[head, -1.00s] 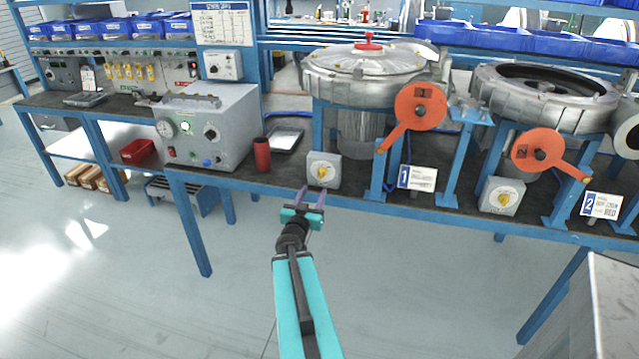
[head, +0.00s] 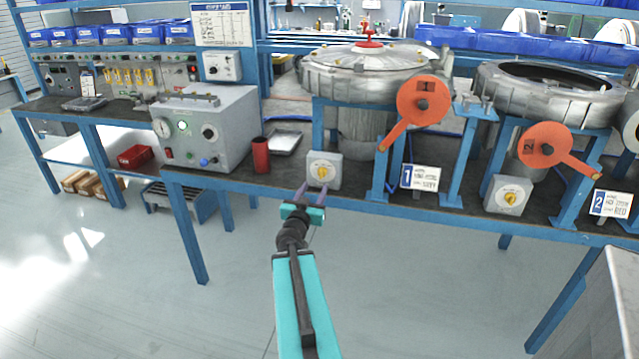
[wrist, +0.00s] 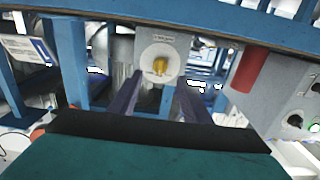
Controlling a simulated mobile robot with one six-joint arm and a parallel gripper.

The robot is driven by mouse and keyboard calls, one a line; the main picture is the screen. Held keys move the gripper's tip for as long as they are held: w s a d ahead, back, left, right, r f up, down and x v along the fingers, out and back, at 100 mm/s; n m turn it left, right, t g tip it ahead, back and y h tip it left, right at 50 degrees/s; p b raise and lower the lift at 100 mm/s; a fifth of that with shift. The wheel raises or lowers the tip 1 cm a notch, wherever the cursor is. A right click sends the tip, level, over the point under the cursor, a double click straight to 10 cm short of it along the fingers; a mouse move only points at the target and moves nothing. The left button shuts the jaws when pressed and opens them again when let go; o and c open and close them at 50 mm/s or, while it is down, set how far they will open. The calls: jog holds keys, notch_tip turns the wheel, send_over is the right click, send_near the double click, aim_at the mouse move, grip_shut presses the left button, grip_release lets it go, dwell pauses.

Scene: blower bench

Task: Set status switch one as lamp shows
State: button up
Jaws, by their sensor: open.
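Status switch one is a grey box with a round white dial and a yellow knob (head: 323,171), on the bench's front edge left of the number 1 sign. It also shows in the wrist view (wrist: 160,66), beyond my fingertips. My gripper (head: 311,190) is open and empty, just in front of and below the switch box, apart from the knob as far as I can tell. A green lit lamp (head: 182,126) shows on the grey control box (head: 228,118) at the left. The knob's exact setting is too small to read.
A red cylinder (head: 261,155) stands left of the switch. The orange number 1 lever (head: 424,101) and number 1 sign (head: 420,177) are to its right. A second switch (head: 509,196) sits further right. The floor before the bench is clear.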

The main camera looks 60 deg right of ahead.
aim_at(321, 176)
jog(key=b+x, duration=0.3)
jog(key=shift+w+d, duration=0.15)
jog(key=shift+d, duration=0.2)
jog(key=shift+x, duration=2.3)
jog(key=c, duration=1)
